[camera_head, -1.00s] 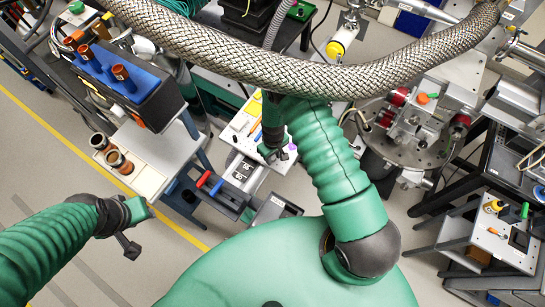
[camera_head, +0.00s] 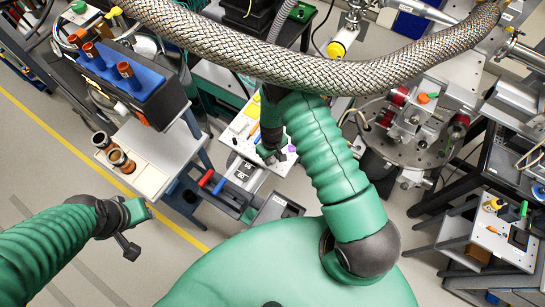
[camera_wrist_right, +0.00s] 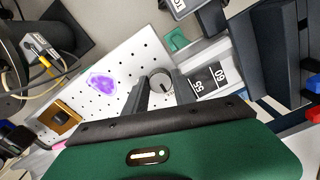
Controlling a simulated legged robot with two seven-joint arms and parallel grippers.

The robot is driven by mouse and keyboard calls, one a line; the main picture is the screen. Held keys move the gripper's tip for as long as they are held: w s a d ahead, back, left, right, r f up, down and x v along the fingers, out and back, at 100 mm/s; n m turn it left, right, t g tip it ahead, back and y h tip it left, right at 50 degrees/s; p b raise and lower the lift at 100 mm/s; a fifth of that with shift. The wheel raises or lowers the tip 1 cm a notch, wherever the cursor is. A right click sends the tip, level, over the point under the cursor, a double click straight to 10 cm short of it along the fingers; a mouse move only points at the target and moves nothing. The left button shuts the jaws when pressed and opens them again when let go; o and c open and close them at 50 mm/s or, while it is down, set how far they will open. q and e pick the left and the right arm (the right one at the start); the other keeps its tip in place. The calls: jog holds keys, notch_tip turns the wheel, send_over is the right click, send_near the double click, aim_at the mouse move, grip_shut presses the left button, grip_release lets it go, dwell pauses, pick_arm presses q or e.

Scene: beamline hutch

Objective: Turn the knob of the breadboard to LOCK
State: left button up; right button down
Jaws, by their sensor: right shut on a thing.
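The white perforated breadboard (camera_head: 237,128) lies under my right forearm in the head view, and its holed surface also fills the middle of the wrist view (camera_wrist_right: 122,65). A small round pale knob (camera_wrist_right: 160,82) sits near its edge. My right gripper (camera_wrist_right: 161,88) is shut on the knob, with one dark finger on each side. In the head view the right gripper (camera_head: 272,156) is at the breadboard's near edge and the knob cannot be made out. LOCK marking is not legible. My left gripper (camera_head: 140,225) hangs over the floor at left, away from the breadboard; its jaw state is unclear.
A scale strip (camera_wrist_right: 207,79) marked 55 and 60 lies beside the knob. A purple patch (camera_wrist_right: 103,84) is on the board. A dark tray with red and blue handles (camera_head: 225,191) is close by. A thick braided hose (camera_head: 300,66) crosses above my right arm.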

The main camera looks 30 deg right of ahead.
jog(key=shift+a+m+b, duration=0.3)
jog(key=shift+a+m, duration=0.05)
jog(key=shift+m, duration=0.05)
jog(key=shift+w+m+b, duration=0.1)
jog(key=shift+m+b, duration=0.3)
jog(key=shift+m, duration=0.2)
jog(key=m+b, duration=0.1)
jog(key=m, duration=0.1)
jog(key=shift+m, duration=0.4)
jog(key=m+b, duration=0.1)
jog(key=m, duration=0.2)
jog(key=shift+m, duration=0.3)
jog(key=m+b, duration=0.1)
jog(key=m, duration=0.8)
jog(key=shift+m, duration=0.3)
jog(key=c, duration=1)
grip_release()
jog(key=shift+c, duration=0.2)
